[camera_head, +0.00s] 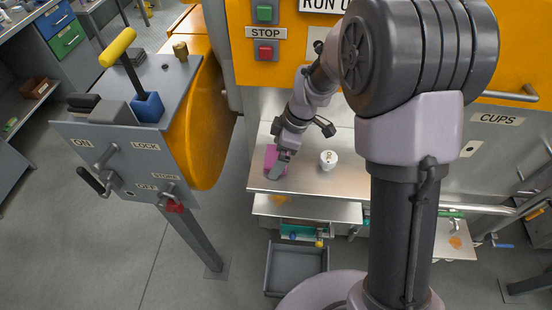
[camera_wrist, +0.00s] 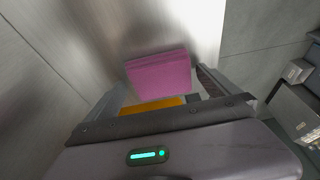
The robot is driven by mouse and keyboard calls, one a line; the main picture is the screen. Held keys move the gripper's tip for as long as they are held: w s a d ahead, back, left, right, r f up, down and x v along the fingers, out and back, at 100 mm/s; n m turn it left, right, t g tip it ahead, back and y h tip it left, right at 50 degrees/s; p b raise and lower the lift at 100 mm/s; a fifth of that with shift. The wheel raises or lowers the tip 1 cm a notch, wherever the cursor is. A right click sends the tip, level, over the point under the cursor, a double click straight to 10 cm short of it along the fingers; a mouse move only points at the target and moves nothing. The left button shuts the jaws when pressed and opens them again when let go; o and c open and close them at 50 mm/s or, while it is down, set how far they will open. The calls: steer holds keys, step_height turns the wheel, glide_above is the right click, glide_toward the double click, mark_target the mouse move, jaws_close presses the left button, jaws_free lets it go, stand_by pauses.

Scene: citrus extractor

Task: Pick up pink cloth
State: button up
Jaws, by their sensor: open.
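The pink cloth (camera_head: 271,156) lies at the left end of the metal shelf (camera_head: 310,187), partly hidden behind my gripper in the head view. In the wrist view the cloth (camera_wrist: 160,74) is a folded pink block, ahead of my gripper and roughly between its two fingers. My gripper (camera_head: 279,164) is open and reaches down at the cloth. In the wrist view its fingers (camera_wrist: 160,88) stand apart on either side, with nothing held between them. I cannot tell whether a finger touches the cloth.
A white cup (camera_head: 328,160) stands on the shelf to the right of the cloth. The control box (camera_head: 125,135) with levers and the yellow drum (camera_head: 205,125) stand to the left. The machine's panel rises behind the shelf. An open grey drawer (camera_head: 296,270) is below.

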steer(key=shift+r, duration=0.15)
steer(key=shift+c, duration=0.9)
steer(key=c, duration=1.3)
